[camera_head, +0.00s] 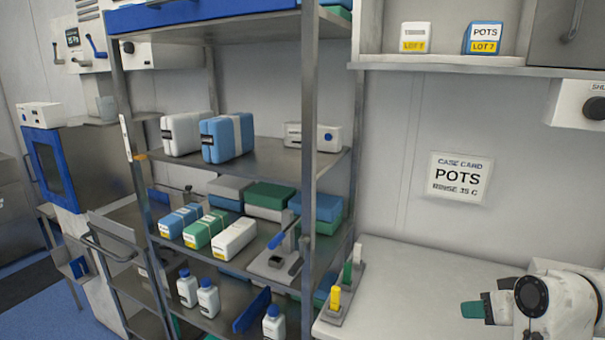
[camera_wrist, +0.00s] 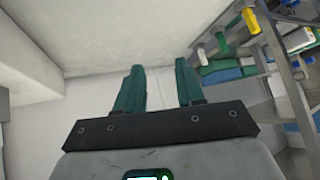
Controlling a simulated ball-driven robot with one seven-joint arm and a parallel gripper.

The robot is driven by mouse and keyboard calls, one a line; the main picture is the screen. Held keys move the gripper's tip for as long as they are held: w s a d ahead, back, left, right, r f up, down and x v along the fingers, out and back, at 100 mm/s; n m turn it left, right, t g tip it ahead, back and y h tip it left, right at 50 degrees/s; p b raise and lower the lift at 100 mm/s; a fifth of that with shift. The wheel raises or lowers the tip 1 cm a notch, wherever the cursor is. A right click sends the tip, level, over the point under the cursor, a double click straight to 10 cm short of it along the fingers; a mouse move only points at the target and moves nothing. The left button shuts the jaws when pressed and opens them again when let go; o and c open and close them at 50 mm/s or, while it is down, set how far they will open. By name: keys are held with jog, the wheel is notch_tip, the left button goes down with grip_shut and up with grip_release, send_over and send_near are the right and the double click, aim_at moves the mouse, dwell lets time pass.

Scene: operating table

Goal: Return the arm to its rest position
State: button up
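My gripper (camera_head: 472,309) is at the lower right of the head view, above the pale worktop (camera_head: 398,283). Part of my white arm shows behind it. In the wrist view my gripper (camera_wrist: 160,80) shows two green fingers standing apart with nothing between them. Beyond the fingers is a plain pale surface. My gripper touches nothing that I can see. The rest of my arm is outside the frames.
A metal shelf rack (camera_head: 309,130) with packs and bottles stands left of the worktop. A small stand with a yellow piece (camera_head: 335,297) sits at the worktop's left edge. A wall card (camera_head: 459,178) and an upper shelf (camera_head: 455,68) are above. The worktop's middle is clear.

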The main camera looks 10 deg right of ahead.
jog(key=s+a+f+g, duration=0.2)
jog(key=s+a+f, duration=0.1)
jog(key=s+f, duration=0.4)
jog(key=s+a+f+g, duration=0.2)
jog(key=s+a+f, duration=0.25)
jog(key=f, duration=0.45)
jog(key=s+a+f+g, duration=0.1)
jog(key=s+a+f, duration=0.1)
jog(key=s+f, duration=0.3)
jog(key=s+a+f+n+g, duration=0.1)
jog(key=s+f, duration=0.4)
jog(key=s, duration=0.8)
jog(key=shift+s+a+g, duration=0.2)
jog(key=shift+a+g, duration=0.3)
jog(key=shift+g, duration=0.3)
jog(key=shift+d, duration=0.1)
dwell(1.6)
